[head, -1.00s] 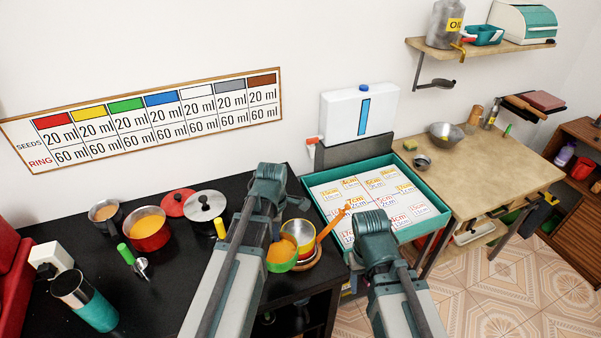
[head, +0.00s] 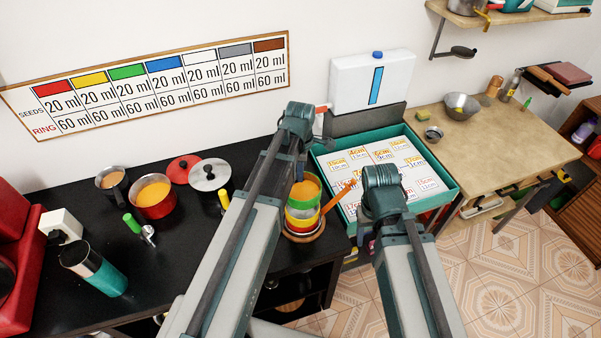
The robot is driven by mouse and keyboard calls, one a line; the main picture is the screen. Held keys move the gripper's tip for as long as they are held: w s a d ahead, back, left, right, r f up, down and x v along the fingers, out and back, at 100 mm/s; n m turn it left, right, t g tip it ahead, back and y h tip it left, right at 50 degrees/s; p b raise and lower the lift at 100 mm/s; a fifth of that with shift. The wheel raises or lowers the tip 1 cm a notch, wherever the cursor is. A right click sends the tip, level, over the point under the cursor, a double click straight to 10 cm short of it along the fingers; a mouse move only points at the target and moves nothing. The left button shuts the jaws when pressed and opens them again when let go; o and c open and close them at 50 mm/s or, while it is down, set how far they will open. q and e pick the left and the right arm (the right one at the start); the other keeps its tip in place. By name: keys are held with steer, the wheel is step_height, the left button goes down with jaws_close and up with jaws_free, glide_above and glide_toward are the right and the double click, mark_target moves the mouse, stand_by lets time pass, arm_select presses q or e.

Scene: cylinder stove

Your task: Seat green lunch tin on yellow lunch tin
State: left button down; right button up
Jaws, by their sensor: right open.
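The green lunch tin (head: 301,203), with orange contents, stands upright above the yellow lunch tin (head: 300,214). They look lined up, but I cannot tell whether the green tin is fully seated. A red tier (head: 300,225) shows under the yellow one, on a round wooden board. My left gripper (head: 297,165) is beside the green tin's left side; its fingers are hidden by my own arm, so its grip is unclear. My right gripper (head: 381,195) is to the right of the stack, over the teal tray's near edge, open and apart from the tins.
An orange handle (head: 338,192) sticks out between the stack and the teal tray (head: 447,190). The front middle of the counter is fairly clear.

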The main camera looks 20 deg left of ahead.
mark_target(300, 185)
arm_select(q)
steer(key=shift+f+b, duration=1.8)
steer(key=shift+f, duration=0.35)
steer(key=shift+f+b, duration=0.6)
steer(key=shift+f, duration=0.05)
steer(key=c, duration=1.4)
jaws_free()
steer(key=shift+r, duration=0.1)
steer(key=shift+o, duration=0.2)
steer(key=shift+r, duration=0.1)
step_height(300, 185, up, 11)
steer(key=p, duration=1.1)
